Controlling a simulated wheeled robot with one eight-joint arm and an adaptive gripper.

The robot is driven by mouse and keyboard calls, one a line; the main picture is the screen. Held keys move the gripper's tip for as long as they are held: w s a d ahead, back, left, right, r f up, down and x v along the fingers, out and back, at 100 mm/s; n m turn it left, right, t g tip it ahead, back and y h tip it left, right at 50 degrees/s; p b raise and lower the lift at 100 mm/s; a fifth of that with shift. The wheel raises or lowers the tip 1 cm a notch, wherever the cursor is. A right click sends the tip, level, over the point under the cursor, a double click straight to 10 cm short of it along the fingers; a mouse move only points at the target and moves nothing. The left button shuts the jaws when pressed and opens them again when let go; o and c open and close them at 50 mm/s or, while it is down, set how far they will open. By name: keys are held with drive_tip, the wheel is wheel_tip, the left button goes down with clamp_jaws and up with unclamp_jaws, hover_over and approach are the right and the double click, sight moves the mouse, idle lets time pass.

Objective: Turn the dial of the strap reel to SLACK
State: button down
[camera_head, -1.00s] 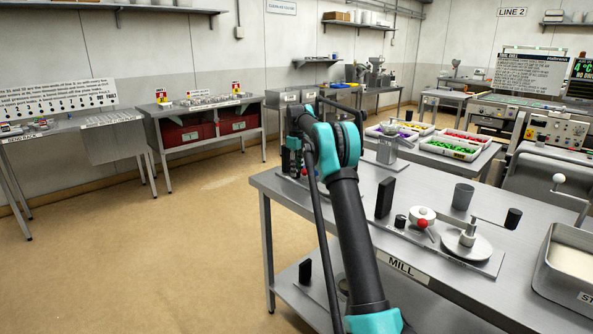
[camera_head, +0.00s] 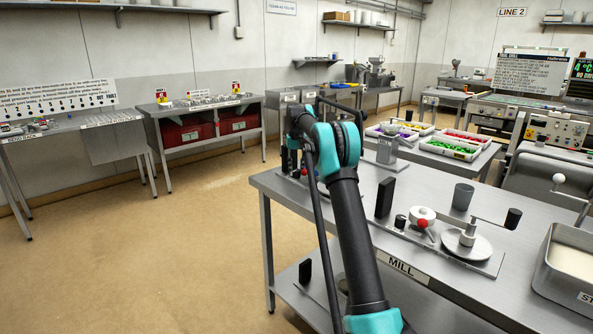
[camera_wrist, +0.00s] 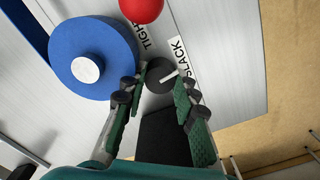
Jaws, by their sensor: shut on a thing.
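In the wrist view, the strap reel is a blue drum (camera_wrist: 92,62) with a pale hub, and a blue strap runs off at the upper left. Beside it is a small dark round dial (camera_wrist: 160,76) with a white pointer line. The line points right, toward the lower end of the SLACK label (camera_wrist: 178,57). The TIGHT label (camera_wrist: 147,34) lies to the left of SLACK. My gripper (camera_wrist: 160,90) is shut on the dial, with one green-padded finger on each side. In the head view my arm hides most of the reel and the gripper.
A red ball (camera_wrist: 141,8) is above the labels in the wrist view, and a black block (camera_wrist: 163,137) is between the fingers' bases. The MILL table (camera_head: 408,269) holds a crank plate and a grey cup (camera_head: 462,197). Open floor lies left.

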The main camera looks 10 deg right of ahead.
sight(297, 170)
drive_tip(key=shift+m, duration=0.9)
drive_tip(key=c, duration=1.2)
unclamp_jaws()
wheel_tip(297, 170, up, 12)
drive_tip(key=shift+r, duration=0.1)
drive_tip(key=shift+s, duration=0.1)
